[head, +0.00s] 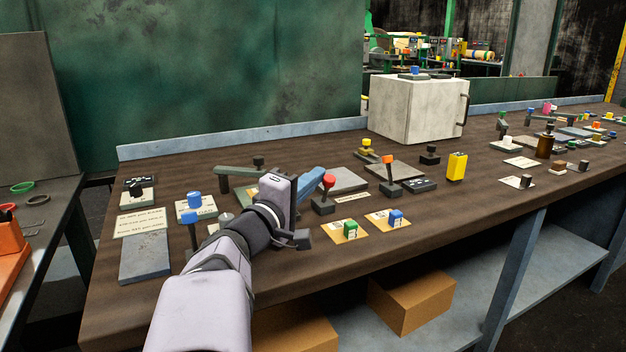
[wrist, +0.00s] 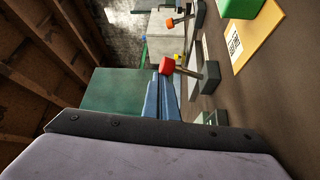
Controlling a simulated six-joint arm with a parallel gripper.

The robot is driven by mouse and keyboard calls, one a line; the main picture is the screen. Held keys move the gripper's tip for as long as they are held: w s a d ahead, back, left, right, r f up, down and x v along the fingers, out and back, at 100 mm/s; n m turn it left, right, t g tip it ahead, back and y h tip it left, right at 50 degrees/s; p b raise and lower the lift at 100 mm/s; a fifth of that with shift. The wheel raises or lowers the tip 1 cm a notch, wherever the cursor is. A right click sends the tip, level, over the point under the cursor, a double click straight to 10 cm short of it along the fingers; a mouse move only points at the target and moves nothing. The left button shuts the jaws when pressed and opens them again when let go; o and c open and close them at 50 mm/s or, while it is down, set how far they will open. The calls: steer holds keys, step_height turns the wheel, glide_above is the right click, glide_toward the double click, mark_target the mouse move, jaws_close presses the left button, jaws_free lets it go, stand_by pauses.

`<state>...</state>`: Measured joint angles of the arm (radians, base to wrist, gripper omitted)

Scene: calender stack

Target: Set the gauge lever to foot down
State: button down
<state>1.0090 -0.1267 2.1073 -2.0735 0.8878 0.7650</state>
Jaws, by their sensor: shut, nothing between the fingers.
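My gripper (head: 314,176) has its two blue fingers shut together with nothing between them. The fingers also show in the wrist view (wrist: 160,85), and their tips are close to a red-knobbed lever (head: 328,182). The wrist view shows its red knob (wrist: 167,66) just past the tips; I cannot tell whether they touch. The lever stands tilted on a dark block. An orange-knobbed lever (head: 389,175) is farther right, and a blue-knobbed lever (head: 191,219) is to the left of my arm. I cannot tell which lever is the gauge lever; the labels are too small to read.
Cards with a green block (head: 350,229) and a blue block (head: 395,217) lie in front. A yellow block (head: 457,167) stands to the right. A white box (head: 410,110) is at the back. My arm hides part of the brown bench (head: 420,237), whose front right is mostly clear.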

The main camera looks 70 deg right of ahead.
steer(key=shift+s, duration=0.15)
step_height(320, 180, up, 10)
steer(key=p, duration=0.2)
steer(key=shift+p, duration=0.3)
stand_by(0.3)
steer(key=shift+w, duration=0.2)
